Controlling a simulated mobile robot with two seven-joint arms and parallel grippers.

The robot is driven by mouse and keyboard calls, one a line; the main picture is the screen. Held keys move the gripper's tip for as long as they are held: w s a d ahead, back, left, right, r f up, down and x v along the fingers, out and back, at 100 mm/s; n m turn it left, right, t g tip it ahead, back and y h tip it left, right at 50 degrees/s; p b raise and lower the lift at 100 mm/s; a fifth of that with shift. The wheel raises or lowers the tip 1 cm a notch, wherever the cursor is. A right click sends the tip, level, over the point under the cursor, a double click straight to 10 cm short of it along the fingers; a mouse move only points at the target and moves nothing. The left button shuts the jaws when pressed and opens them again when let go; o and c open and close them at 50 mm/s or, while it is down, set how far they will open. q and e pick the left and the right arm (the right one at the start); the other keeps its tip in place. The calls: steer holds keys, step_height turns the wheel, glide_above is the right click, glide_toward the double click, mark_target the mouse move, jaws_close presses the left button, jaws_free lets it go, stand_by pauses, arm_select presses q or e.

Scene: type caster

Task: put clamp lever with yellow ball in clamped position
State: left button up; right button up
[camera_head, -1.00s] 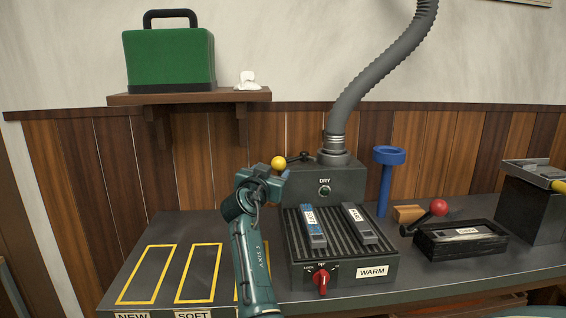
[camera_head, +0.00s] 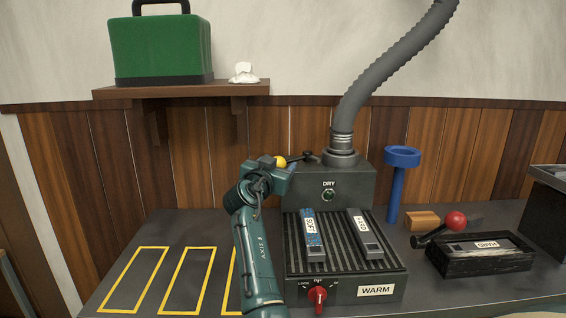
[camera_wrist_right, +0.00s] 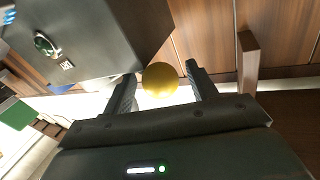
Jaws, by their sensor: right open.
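The yellow ball (camera_head: 280,162) is at the left end of the dark clamp lever (camera_head: 308,156), which is behind the DRY box (camera_head: 325,187) and near the base of the grey hose. My right gripper (camera_head: 285,172) is beside the ball in the head view and covers part of it. In the right wrist view, the yellow ball (camera_wrist_right: 159,79) sits between the two spread fingers of the gripper (camera_wrist_right: 160,90). The gripper is open. Whether a finger touches the ball cannot be told. My left gripper is not in view.
The warming plate (camera_head: 345,262) in front holds two labelled bars. A blue funnel stand (camera_head: 396,185) is on the right, beside a black tray (camera_head: 480,262) with a red-ball lever (camera_head: 455,221). A shelf (camera_head: 180,90) hangs above left. The table's left part (camera_head: 215,225) has empty yellow outlines.

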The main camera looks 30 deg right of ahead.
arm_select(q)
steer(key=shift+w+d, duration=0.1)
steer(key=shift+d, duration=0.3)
arm_select(e)
steer(key=shift+w+d, duration=0.2)
steer(key=shift+d, duration=0.05)
